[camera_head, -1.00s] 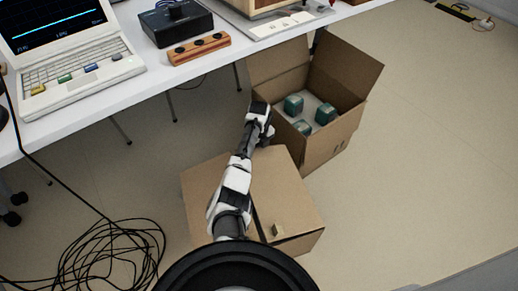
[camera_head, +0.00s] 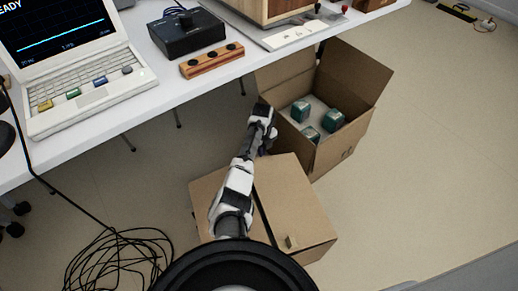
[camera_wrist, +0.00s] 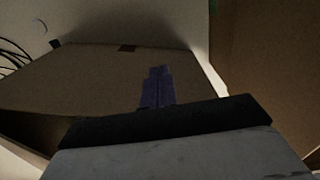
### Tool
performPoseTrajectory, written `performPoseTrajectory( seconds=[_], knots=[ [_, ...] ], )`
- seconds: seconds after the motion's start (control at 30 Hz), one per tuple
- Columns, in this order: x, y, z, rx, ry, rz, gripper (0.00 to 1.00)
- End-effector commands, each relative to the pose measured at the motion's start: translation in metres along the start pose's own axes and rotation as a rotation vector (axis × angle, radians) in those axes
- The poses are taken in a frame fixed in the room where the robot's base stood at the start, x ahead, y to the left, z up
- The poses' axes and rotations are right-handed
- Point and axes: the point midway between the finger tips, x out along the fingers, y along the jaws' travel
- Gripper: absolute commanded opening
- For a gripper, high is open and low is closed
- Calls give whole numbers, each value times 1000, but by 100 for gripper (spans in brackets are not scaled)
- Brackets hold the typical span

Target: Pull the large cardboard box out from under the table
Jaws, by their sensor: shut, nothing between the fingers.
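A large open cardboard box (camera_head: 330,158) stands at the table's edge, its back-left part beneath the tabletop, flaps raised. A closed cardboard box (camera_head: 305,215) with a dark seam stands nearer to me, partly behind my arm. My gripper (camera_head: 268,146) is low at the open box's left side, by the far edge of the closed box; its fingertips are hard to see there. In the wrist view my gripper's bluish fingers (camera_wrist: 157,70) are together and empty, in front of a brown box surface (camera_wrist: 90,75). A cardboard wall (camera_wrist: 265,60) rises at the right. I cannot tell whether the fingers touch either box.
The white table (camera_head: 150,102) holds a laptop (camera_head: 85,70), a black device (camera_head: 188,32) and a wooden block with black knobs (camera_head: 212,60). Several green objects (camera_head: 333,120) lie in the open box. Black cables (camera_head: 115,262) are coiled on the floor at left. The floor at right is clear.

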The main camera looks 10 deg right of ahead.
Motion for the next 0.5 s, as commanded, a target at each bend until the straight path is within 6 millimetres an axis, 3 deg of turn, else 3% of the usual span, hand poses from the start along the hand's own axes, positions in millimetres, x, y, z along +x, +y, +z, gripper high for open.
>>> performPoseTrajectory(
  seconds=[0.03,0.2,0.5],
  knots=[
    [-16,-1,0,1,-3,-4,0],
    [-57,-1,0,0,-3,-3,0],
    [-96,0,0,0,-1,-1,0]
  ],
)
